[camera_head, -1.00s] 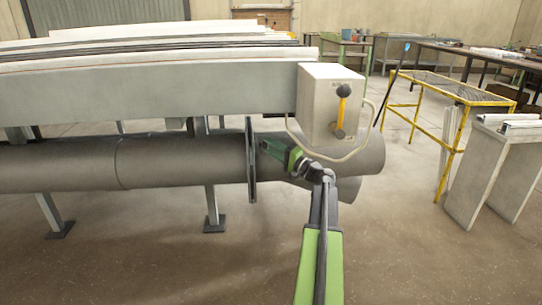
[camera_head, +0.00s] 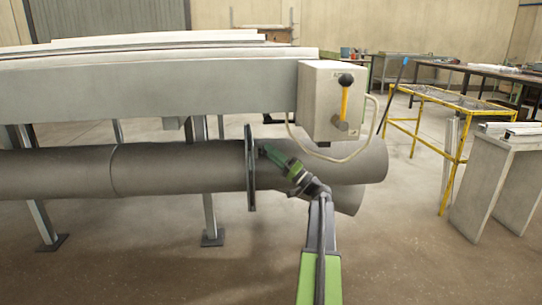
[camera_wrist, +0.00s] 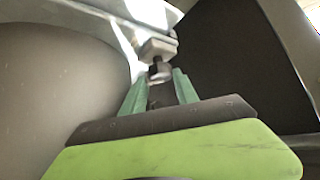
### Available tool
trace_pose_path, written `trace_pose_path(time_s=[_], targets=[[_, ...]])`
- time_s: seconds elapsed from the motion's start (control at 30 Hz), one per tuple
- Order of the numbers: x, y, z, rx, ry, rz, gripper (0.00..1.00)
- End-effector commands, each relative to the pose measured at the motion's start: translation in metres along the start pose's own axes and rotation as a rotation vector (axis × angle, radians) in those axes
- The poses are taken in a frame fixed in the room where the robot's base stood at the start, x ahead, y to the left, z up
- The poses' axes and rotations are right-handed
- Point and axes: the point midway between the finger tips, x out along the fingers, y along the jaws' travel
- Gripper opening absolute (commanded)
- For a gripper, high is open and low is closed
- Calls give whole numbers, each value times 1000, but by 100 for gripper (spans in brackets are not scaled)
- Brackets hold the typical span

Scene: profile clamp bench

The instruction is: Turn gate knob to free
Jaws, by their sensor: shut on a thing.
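My gripper (camera_head: 265,149) is beside the flange (camera_head: 250,168) on the large grey pipe, under the bench beam. In the wrist view its two green fingers (camera_wrist: 159,88) are shut on a small grey metal knob (camera_wrist: 160,73), which looks like the gate knob. A grey block (camera_wrist: 158,48) sits just beyond it. The knob is hidden behind the gripper and flange in the head view. A white box (camera_head: 318,100) at the beam's end carries a yellow lever (camera_head: 344,102). The lever is upright, with its black end up and brownish end down; the labels are unreadable.
The grey pipe (camera_head: 180,167) runs close by the gripper, and a cable (camera_head: 352,155) loops below the box. A yellow-framed table (camera_head: 452,145) and a white stand (camera_head: 495,185) are at right. The floor between is clear.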

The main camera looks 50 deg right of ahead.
Motion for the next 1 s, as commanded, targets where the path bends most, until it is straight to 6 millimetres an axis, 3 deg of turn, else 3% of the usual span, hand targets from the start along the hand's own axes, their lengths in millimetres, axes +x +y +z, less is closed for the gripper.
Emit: trace_pose_path(time_s=[0.27, 0.3, 0.47, 0.77, 0.87, 1.0], targets=[[0, 0, 1, 0, -2, 0, 0], [0, 0, 1, 0, -2, 0, 38], [0, 0, 1, 1, -2, 0, 58], [-2, 0, 1, 1, -1, 0, 58], [-13, 2, 2, 1, 0, 1, 58], [-48, 5, 4, -1, 1, 2, 58]])
